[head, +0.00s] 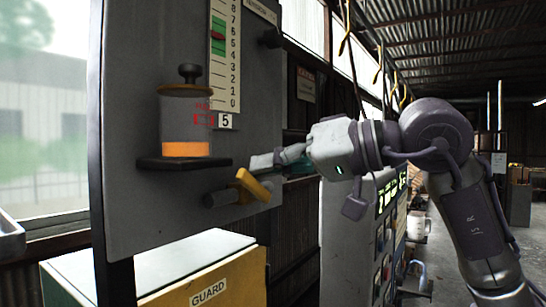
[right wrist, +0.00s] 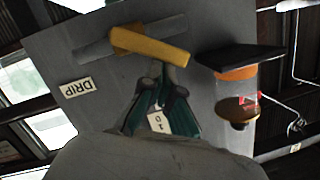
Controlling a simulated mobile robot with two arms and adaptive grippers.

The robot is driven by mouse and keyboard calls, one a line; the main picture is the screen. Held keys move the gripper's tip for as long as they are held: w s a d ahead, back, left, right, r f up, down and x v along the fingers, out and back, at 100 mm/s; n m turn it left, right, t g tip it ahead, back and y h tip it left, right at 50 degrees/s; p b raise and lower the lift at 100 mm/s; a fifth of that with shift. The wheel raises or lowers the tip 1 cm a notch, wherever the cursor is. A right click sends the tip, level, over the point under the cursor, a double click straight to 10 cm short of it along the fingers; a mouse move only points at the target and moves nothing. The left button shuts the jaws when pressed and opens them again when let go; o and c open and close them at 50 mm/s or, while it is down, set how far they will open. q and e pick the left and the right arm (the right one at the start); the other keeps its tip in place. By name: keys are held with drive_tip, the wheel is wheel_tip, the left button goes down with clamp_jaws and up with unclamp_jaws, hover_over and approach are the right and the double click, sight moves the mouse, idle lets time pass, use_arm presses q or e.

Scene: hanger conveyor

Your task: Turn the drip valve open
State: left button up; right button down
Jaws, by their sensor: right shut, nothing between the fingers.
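The drip valve has a yellow handle (head: 254,186) on a short grey pipe (head: 222,197), low on the grey panel. The handle is set at a slant to the pipe. In the right wrist view the handle (right wrist: 150,46) lies across the top, with a "DRIP" label (right wrist: 77,87) to its left. My right gripper (head: 262,162) is shut and empty, its tips just beside the handle. In the wrist view the tips (right wrist: 168,72) come up close to the handle's edge; I cannot tell whether they touch. My left gripper is not in view.
An oil jar (head: 186,125) with an orange layer stands on a dark shelf (head: 184,162) above the valve; the jar also shows in the wrist view (right wrist: 238,98). A yellow box marked "GUARD" (head: 208,292) is below. A control cabinet (head: 345,240) stands right.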

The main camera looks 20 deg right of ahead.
sight(248, 185)
drive_tip(key=shift+s+a+f+n+h, duration=0.15)
drive_tip(key=shift+s+a+f+n, duration=0.1)
drive_tip(key=shift+n, duration=0.3)
drive_tip(key=shift+s+a+f+n+h, duration=0.15)
drive_tip(key=shift+a+n, duration=0.05)
drive_tip(key=shift+n, duration=0.35)
use_arm(q)
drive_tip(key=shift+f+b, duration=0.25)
drive_tip(key=shift+b, duration=0.05)
use_arm(e)
drive_tip(key=shift+s+a+f, duration=0.3)
drive_tip(key=shift+a+f, duration=0.05)
drive_tip(key=shift+f, duration=0.25)
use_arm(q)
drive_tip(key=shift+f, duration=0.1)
use_arm(e)
drive_tip(key=shift+a+f, duration=0.15)
drive_tip(key=shift+f, duration=0.05)
drive_tip(key=shift+r, duration=0.1)
